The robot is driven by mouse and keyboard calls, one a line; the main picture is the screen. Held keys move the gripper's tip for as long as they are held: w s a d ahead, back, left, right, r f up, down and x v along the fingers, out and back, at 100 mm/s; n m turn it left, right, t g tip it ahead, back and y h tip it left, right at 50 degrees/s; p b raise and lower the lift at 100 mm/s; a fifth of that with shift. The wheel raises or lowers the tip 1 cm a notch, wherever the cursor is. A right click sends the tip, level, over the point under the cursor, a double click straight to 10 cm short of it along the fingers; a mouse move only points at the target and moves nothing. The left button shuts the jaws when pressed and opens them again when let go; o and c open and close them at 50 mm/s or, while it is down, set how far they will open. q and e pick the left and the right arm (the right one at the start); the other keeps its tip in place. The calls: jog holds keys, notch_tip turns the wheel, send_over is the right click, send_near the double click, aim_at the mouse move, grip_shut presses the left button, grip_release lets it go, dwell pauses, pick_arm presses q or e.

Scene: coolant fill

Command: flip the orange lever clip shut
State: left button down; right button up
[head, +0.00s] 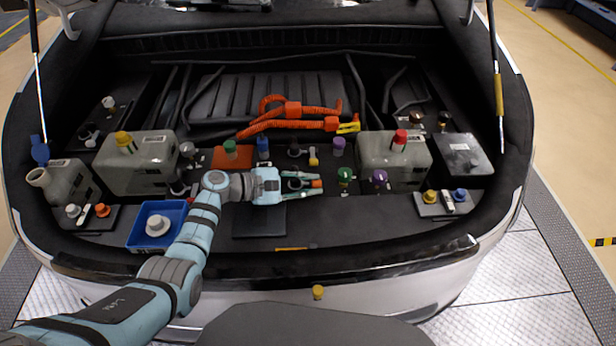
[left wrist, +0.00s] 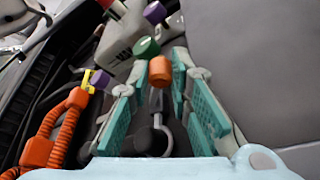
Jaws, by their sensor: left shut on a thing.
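My left gripper (head: 305,187) reaches in from the left over the middle of the engine bay. In the left wrist view the orange lever clip (left wrist: 160,72) sits between the fingertips of my left gripper (left wrist: 153,78). A dark stem and a grey curved bracket (left wrist: 165,130) show below it. Whether the clip stands open or shut cannot be told. My right gripper is not in view.
A green cap (head: 344,175) and a purple cap (head: 379,178) stand close right of the gripper. Orange cables (head: 290,122) with a yellow clip (head: 348,127) lie behind. A grey tank (head: 385,160) stands at right, a blue tray (head: 146,238) at front left.

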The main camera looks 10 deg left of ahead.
pick_arm(q)
jog(key=c, duration=1.5)
grip_release()
jog(key=shift+f, duration=0.1)
jog(key=shift+o, duration=0.2)
